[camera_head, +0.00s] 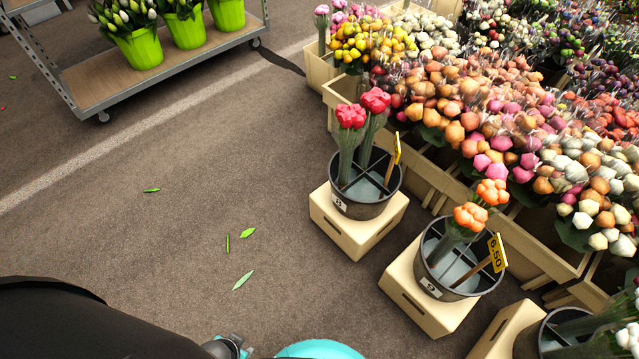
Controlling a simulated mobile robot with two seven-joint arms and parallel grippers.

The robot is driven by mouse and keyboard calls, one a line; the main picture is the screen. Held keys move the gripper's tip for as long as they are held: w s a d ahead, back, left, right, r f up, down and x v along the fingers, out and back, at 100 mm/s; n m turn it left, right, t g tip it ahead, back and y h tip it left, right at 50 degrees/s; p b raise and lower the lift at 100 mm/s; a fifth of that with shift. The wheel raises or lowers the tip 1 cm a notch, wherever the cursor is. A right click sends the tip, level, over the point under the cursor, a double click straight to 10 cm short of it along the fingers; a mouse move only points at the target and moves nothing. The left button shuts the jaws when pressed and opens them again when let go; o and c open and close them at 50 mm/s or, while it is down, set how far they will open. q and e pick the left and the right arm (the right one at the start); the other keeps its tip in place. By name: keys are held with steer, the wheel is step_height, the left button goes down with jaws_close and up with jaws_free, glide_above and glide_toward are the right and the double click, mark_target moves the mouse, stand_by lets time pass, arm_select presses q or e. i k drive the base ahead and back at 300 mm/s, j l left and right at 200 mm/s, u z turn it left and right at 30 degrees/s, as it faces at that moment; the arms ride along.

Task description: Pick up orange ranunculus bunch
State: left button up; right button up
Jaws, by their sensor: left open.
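Two orange ranunculus bunches, a nearer one (471,216) and a farther one (492,192), stand upright in a dark round bucket (432,283). The bucket has inner dividers, a small white tag and a yellow price sign (497,253) reading 6.50. It sits on a pale box at the right. Only a small part of my left gripper (232,345) shows at the bottom edge, far to the left of the bucket and apart from it. It is open; its fingertips are mostly cut off. My right gripper is not in view.
A similar bucket (366,207) with red flowers stands on a pale box (345,235) up-left of the orange one. Another bucket (530,340) is at the lower right. Crates of flowers fill the right. A trolley (150,75) with green pots is at upper left.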

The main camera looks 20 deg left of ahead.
mark_target(467, 222)
steer(key=u, duration=0.1)
steer(key=z, duration=0.95)
